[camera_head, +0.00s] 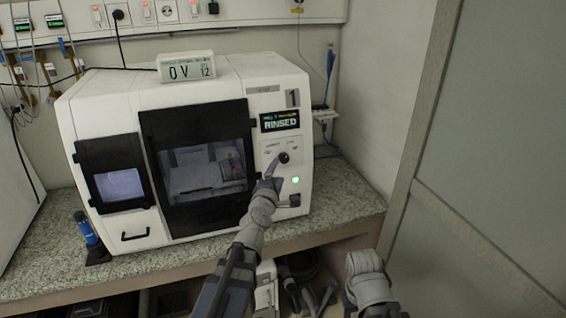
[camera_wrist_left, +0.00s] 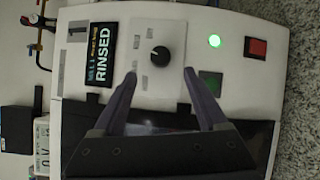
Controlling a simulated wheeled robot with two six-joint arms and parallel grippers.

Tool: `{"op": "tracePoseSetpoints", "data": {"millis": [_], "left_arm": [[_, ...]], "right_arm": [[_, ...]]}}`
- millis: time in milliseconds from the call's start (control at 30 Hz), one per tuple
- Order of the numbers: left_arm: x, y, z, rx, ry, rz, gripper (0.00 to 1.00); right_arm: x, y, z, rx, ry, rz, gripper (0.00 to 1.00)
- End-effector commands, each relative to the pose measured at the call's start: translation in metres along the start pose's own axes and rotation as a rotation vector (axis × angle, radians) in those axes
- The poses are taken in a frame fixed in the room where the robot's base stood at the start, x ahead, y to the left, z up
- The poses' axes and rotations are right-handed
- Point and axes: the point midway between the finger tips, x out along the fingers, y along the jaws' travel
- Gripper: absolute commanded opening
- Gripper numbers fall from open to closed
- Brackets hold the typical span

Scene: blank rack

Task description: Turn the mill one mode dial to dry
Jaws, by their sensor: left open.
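The mill one machine (camera_head: 225,75) is a white box on the counter, marked 1, and its small screen (camera_head: 280,120) reads RINSED. The screen also shows sideways in the left wrist view (camera_wrist_left: 101,52). The mode dial (camera_head: 284,157) is a round black knob on a light panel below the screen. In the left wrist view the dial (camera_wrist_left: 160,55) has a white pointer mark, with labels too small to read. My left gripper (camera_head: 274,170) is open and empty before the panel. Its fingertips (camera_wrist_left: 160,73) sit either side of the dial, apart from it.
A green lamp (camera_wrist_left: 214,41) and a red switch (camera_wrist_left: 257,47) lie near the dial. A dark-framed window door (camera_head: 200,150) fills the machine's front. A white display box (camera_head: 186,67) stands on top. A grey panel (camera_head: 490,150) bounds the right side.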

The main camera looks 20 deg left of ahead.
Motion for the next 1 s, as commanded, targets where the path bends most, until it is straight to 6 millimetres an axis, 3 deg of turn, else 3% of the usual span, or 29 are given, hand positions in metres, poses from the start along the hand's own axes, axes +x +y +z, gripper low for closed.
{"op": "tracePoseSetpoints", "data": {"millis": [533, 867, 1000], "left_arm": [[0.072, -0.001, 0.001, 0.004, -0.002, -0.001, 0.75], [0.075, -0.001, 0.001, 0.003, -0.002, -0.002, 0.74], [0.075, -0.001, 0.001, 0.003, -0.002, -0.002, 0.59]], "right_arm": [[0.003, 0.000, 0.000, 0.000, 0.000, 0.000, 0.50], [0.003, 0.000, 0.000, 0.000, 0.000, 0.000, 0.50], [0.003, 0.000, 0.000, 0.000, 0.000, 0.000, 0.50]]}}
